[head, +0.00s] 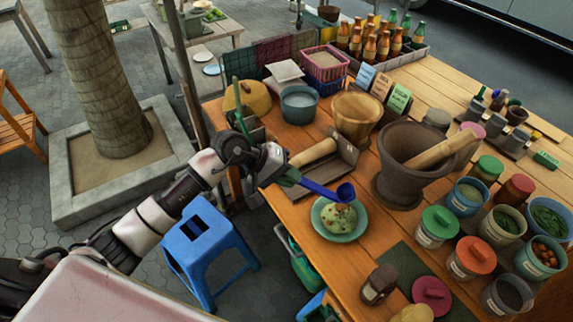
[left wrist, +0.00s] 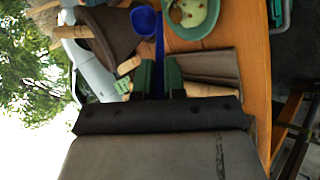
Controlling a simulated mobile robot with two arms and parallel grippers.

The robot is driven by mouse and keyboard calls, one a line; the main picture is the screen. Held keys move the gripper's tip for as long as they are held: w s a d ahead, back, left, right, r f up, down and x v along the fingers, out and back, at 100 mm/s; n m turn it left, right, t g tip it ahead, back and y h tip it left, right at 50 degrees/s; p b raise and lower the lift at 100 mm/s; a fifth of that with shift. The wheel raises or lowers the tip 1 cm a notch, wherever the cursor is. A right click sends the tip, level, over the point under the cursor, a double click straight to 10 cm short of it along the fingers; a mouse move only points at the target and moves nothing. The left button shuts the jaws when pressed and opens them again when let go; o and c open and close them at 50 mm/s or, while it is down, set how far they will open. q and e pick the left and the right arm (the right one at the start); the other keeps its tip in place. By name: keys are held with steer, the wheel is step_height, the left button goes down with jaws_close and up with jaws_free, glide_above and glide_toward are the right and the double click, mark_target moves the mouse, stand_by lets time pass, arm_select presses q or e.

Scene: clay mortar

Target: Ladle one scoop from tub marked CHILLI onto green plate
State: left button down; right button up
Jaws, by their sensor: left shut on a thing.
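My left gripper (head: 292,176) is shut on the handle of a blue ladle (head: 322,190). The ladle's bowl (head: 345,192) hangs just above the far side of the green plate (head: 341,239); I cannot tell whether anything is in it. The plate holds a pale green, speckled mound. In the left wrist view, the ladle (left wrist: 160,48) runs up from between the fingertips (left wrist: 160,78), with the plate (left wrist: 228,27) beside it. Several tubs stand at the right, among them an open one with orange-red pieces (head: 541,256). Their labels are too small to read, so I cannot pick out CHILLI. My right gripper is out of view.
A large brown mortar (head: 398,165) with a wooden pestle (head: 440,152) stands between the plate and the back. Lidded tubs, one green (head: 438,222) and one orange (head: 474,255), stand right of the plate. A dark jar (head: 379,285) is near the front edge. A blue stool (head: 205,240) stands below.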

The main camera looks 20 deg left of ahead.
arm_select(q)
steer(key=r+p, duration=0.1)
steer(key=p, duration=0.1)
steer(key=d+r+y+p, duration=0.1)
steer(key=r+p, duration=0.1)
steer(key=p, duration=0.1)
steer(key=shift+w+r+g, duration=0.15)
steer(key=shift+w+g, duration=0.05)
steer(key=shift+g, duration=0.1)
steer(key=w+d+r+g+y+p, duration=0.2)
steer(key=w+d+r+y+p, duration=0.1)
steer(key=d+y, duration=0.3)
steer(key=shift+w+d+r+g+y, duration=0.2)
steer(key=shift+d+r+g+y, duration=0.15)
steer(key=shift+d+r, duration=0.45)
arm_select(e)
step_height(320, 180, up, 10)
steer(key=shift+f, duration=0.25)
